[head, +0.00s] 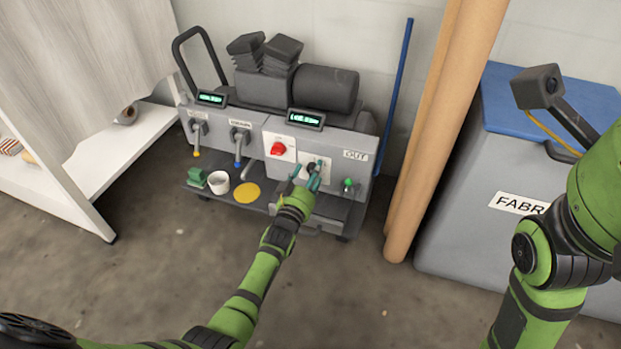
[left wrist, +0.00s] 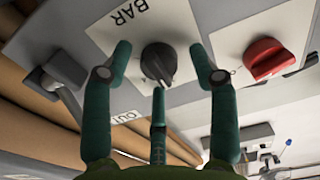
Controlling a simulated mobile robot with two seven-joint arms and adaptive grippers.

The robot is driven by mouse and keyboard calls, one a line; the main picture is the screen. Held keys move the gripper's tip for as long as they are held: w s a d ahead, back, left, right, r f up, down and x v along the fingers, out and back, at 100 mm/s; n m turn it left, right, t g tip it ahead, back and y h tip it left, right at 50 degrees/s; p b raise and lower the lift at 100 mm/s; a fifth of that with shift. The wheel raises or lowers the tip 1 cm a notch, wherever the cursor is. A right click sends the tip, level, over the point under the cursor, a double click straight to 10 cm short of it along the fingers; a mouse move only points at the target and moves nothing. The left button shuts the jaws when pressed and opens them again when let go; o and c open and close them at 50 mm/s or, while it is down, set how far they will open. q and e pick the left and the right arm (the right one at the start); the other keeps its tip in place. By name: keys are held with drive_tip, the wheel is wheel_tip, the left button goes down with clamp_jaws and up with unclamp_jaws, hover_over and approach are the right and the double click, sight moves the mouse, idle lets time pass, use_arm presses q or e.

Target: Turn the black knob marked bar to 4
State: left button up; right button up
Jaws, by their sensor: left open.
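The black knob (left wrist: 158,63) sits on a white plate marked BAR (left wrist: 128,14) on the grey press front. In the left wrist view the picture is turned, and I cannot read any numbers around the knob. My left gripper (left wrist: 160,58) is open, with a finger on each side of the knob and a third below it in the picture. I cannot tell if any finger touches it. In the head view my left gripper (head: 306,176) is at the white plate (head: 325,163) and partly hides the knob. My right gripper is not in view.
A red knob (head: 278,149) is beside the BAR plate; it also shows in the wrist view (left wrist: 267,58). A green-tipped lever (head: 347,184) is near the OUT label. A white cup (head: 218,182) and yellow disc (head: 246,192) lie on the shelf below. Brown rolls (head: 428,150) stand right.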

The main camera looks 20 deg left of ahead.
use_arm(q)
drive_tip(key=shift+c, duration=0.4)
drive_tip(key=c, duration=1.1)
